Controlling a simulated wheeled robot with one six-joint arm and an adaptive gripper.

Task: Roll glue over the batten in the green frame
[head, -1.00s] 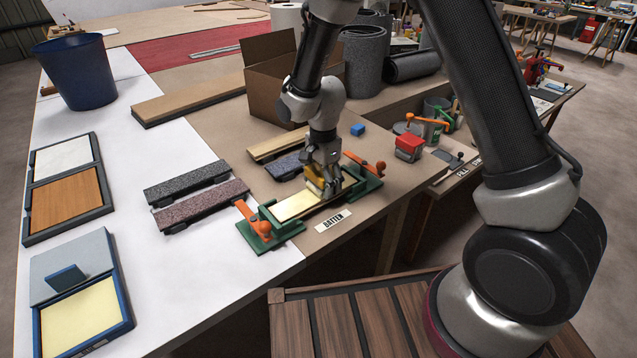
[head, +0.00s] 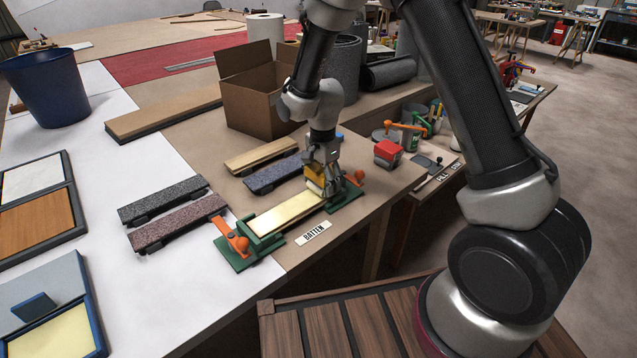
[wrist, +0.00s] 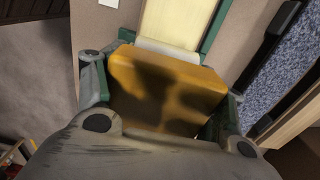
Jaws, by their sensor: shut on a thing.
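The batten (head: 284,216) lies in the green frame (head: 268,246) at the near edge of the bench, with a pale yellow, glossy top along its visible length. Orange clamp levers (head: 236,236) stand at both frame ends. My gripper (head: 323,180) is shut on the yellow-orange body of a glue roller (wrist: 165,85), over the batten's right end. The white roller sleeve (wrist: 168,47) lies across the batten (wrist: 178,22) in the wrist view and seems to touch it. The batten's far right end is hidden by my gripper and the roller.
A "BATTEN" label (head: 313,233) lies in front of the frame. Behind are a blue speckled strip (head: 272,175) and a wooden strip (head: 261,155). A blue-rimmed tray with pale yellow contents (head: 92,330) is at lower left.

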